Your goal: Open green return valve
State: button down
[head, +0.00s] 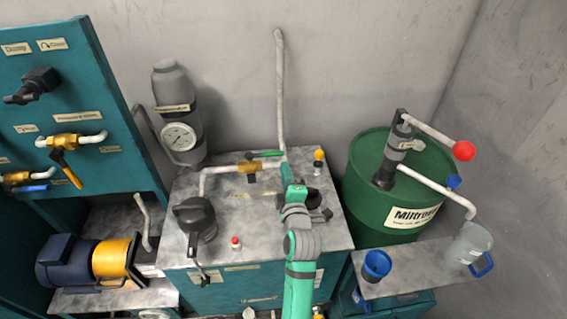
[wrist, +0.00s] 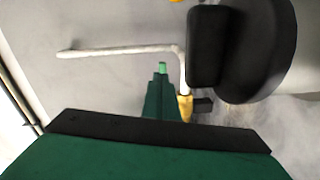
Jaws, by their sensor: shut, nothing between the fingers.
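The green return valve has a brass body (head: 250,168) on a white pipe above the grey tabletop, with a green lever (head: 266,154) reaching right, roughly along the pipe. In the wrist view its green lever tip (wrist: 162,68) shows just beyond my fingers, and its brass body (wrist: 186,104) shows beside them. My gripper (head: 287,172) is shut and empty, close to the right end of the lever. Its closed fingers (wrist: 160,84) hide part of the lever in the wrist view. I cannot tell whether they touch it.
A tall white pipe (head: 280,90) rises behind the valve. A yellow knob (head: 319,155) stands to the right, a black motor-like part (head: 195,218) to the left. A large dark round part (wrist: 258,50) fills the wrist view's upper right. A green drum (head: 372,165) stands farther right.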

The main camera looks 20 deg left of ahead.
jog(key=shift+v, duration=2.75)
